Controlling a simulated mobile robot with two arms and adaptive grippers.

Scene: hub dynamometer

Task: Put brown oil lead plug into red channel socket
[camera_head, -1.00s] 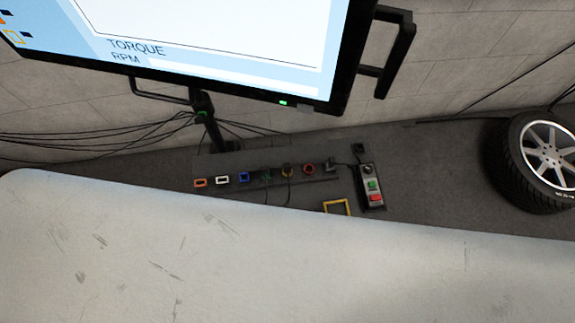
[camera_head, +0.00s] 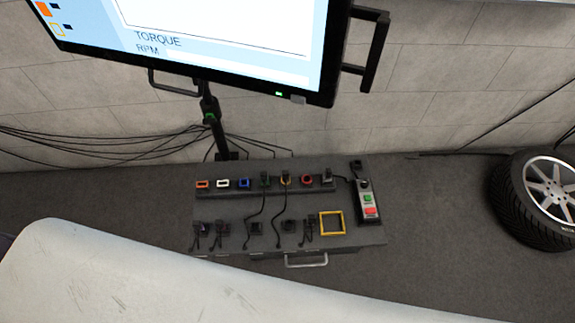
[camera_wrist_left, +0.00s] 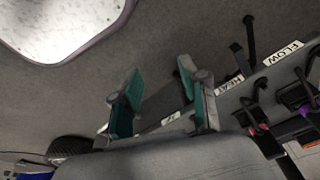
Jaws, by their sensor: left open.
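The red channel socket (camera_head: 307,180) is a red-rimmed socket near the right end of the row at the back of the cart top. No plug shows in it. Several black lead plugs lie along the front of the cart, one of them (camera_head: 289,226) left of the yellow frame. I cannot tell which is the brown oil lead plug. My left gripper (camera_wrist_left: 163,103) shows in the left wrist view with teal fingertips apart and nothing between them. Lead plugs (camera_wrist_left: 258,118) lie right of it, near the HEAT and FLOW labels. My right gripper is not in view.
Orange, white and blue sockets (camera_head: 243,183) show no plugs; the green and yellow ones (camera_head: 286,178) have leads in them. A yellow square frame (camera_head: 342,222) and a button box (camera_head: 368,201) are at the right. A large pale surface (camera_head: 130,275) fills the foreground. A wheel (camera_head: 540,195) stands far right.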

